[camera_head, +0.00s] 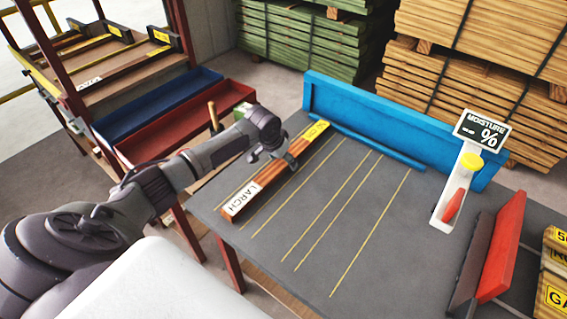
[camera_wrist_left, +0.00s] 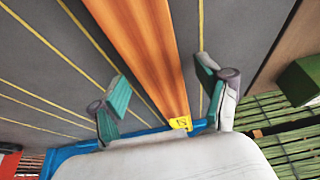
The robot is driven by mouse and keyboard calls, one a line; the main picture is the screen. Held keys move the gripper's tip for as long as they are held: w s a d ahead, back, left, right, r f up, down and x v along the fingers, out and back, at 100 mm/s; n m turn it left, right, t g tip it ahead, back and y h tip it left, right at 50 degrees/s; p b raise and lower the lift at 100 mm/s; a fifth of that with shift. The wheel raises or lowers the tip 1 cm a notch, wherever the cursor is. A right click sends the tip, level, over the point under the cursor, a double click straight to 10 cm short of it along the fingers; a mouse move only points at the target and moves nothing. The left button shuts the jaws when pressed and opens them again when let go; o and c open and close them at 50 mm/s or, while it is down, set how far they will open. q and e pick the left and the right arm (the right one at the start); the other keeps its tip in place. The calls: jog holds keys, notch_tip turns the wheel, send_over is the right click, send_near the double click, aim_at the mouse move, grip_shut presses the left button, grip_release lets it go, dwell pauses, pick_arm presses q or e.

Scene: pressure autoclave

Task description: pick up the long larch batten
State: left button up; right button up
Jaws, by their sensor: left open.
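The long larch batten (camera_head: 264,181) is an orange-brown bar lying on the grey table, with a white "LARCH" label at its near end and a yellow label at its far end. My left gripper (camera_head: 277,160) is over the batten, around the middle to far part of its length. In the left wrist view the open fingers (camera_wrist_left: 160,97) stand on either side of the batten (camera_wrist_left: 145,45), with gaps visible. The white gripper body hides what lies beneath it there. My right gripper is not in view.
The grey table (camera_head: 350,245) has yellow lines and clear room right of the batten. A blue rail (camera_head: 400,125) borders its back. A moisture meter (camera_head: 450,205) and a red angled block (camera_head: 500,245) stand at right. Blue (camera_head: 160,105) and red (camera_head: 165,133) trays are at left.

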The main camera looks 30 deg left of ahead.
pick_arm(q)
grip_shut()
jog(key=shift+r, duration=0.2)
